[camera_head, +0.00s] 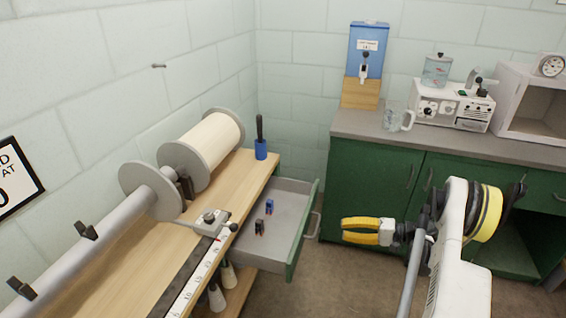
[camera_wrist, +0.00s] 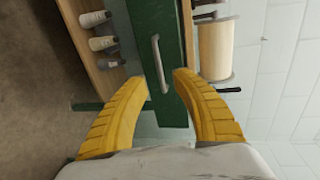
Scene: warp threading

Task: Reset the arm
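My gripper (camera_head: 345,230) has two yellow fingers and is at the right of the open drawer in the head view, apart from the drawer handle (camera_head: 313,226). In the wrist view, my gripper (camera_wrist: 162,76) shows a clear gap between its fingertips, with nothing held. The drawer handle (camera_wrist: 157,55) shows beyond that gap on the green drawer front (camera_wrist: 170,102). My white arm fills the lower right of the head view.
The pulled-out drawer (camera_head: 285,195) holds a blue and a dark small item. A wooden bench (camera_head: 115,270) with rollers and a large spool (camera_head: 212,150) stands left. A green cabinet (camera_head: 365,180) with a grey counter stands behind. Brown floor is open between them.

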